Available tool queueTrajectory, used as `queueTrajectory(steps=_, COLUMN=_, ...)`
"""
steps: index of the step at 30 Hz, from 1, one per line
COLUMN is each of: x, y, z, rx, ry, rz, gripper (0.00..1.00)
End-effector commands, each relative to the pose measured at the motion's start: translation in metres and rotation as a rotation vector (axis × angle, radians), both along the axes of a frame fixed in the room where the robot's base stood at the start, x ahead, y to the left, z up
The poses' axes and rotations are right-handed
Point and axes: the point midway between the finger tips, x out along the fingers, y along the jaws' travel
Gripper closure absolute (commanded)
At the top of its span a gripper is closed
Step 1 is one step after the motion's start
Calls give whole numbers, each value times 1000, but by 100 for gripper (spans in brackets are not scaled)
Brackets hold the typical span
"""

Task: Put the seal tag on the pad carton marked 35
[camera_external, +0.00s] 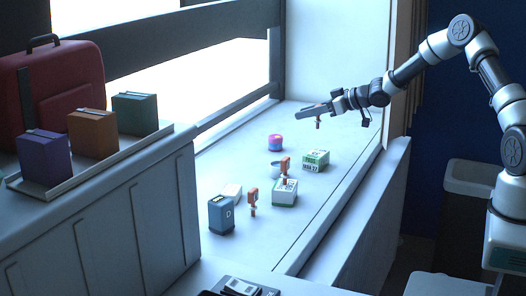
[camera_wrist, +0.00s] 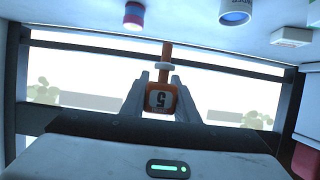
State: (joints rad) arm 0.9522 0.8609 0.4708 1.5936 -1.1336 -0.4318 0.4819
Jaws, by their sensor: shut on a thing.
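My gripper (camera_external: 316,111) is shut on an orange seal tag (camera_external: 318,123), high over the far part of the counter. In the wrist view the tag (camera_wrist: 160,99) sits between the fingers, with a pale label that looks like an upside-down 5. One white-and-green pad carton (camera_external: 316,161) stands below, with dark print I cannot read surely. A second pad carton (camera_external: 284,193) stands nearer, its mark too small to read. Another orange tag (camera_external: 285,163) stands upright at this carton; I cannot tell whether it is on it or behind it.
A further orange tag (camera_external: 252,198) stands beside a blue box (camera_external: 221,214) marked D. A pink-and-purple cylinder (camera_external: 275,142), a blue-white round item (camera_external: 275,171) and a white block (camera_external: 231,192) are near the cartons. A tray (camera_external: 90,165) at left holds colored boxes. The counter's right side is clear.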

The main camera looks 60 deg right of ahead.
Motion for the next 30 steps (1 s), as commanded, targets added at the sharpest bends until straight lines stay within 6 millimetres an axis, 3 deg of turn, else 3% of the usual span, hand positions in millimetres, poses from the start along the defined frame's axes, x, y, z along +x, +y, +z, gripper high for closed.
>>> queueTrajectory(steps=1, x=0, y=1, z=-16, rx=4, ry=2, rz=1, gripper=93)
queueTrajectory(steps=3, x=0, y=1, z=-28, rx=3, ry=1, rz=2, gripper=93)
queueTrajectory(steps=11, x=0, y=1, z=-49, rx=2, ry=-1, rz=1, gripper=93)
queueTrajectory(steps=17, x=0, y=1, z=-78, rx=4, ry=0, rz=1, gripper=93)
queueTrajectory(steps=29, x=0, y=1, z=-84, rx=-1, ry=-1, rz=1, gripper=93)
queueTrajectory(steps=30, x=0, y=1, z=-83, rx=-1, ry=-2, rz=1, gripper=69)
